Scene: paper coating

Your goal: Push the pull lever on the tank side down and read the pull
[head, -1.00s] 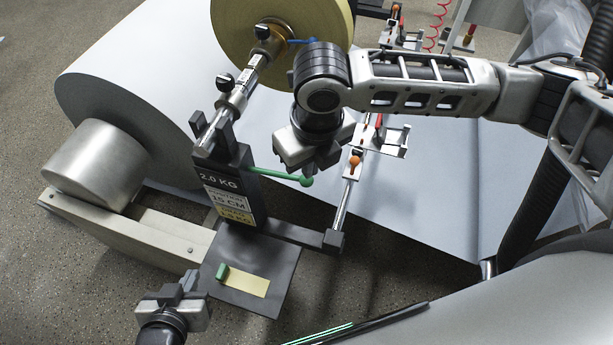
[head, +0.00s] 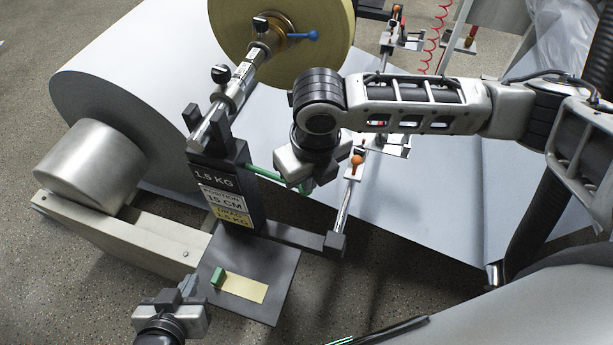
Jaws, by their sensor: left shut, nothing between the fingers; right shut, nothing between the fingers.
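The green pull lever (head: 265,173) sticks out to the right from the side of the black tank-side post (head: 240,200). Its knob end is hidden behind my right gripper (head: 306,181), which is shut and points down over the lever's outer end. I cannot tell whether they touch. The black readout at the top of the post (head: 215,177) reads 1.5 KG. Plates below it read 15 CM and, on yellow, 1.5 KG. My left gripper (head: 177,299) is shut and empty at the lower left, beside the dark plate (head: 268,303).
A green block (head: 218,277) and a yellow strip (head: 244,287) lie on the dark plate. A large white paper roll (head: 125,95) and a metal cylinder (head: 88,165) stand left. A tan roll (head: 335,25) with a blue-tipped handle (head: 305,36) is behind. An orange knob (head: 357,160) is right of my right gripper.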

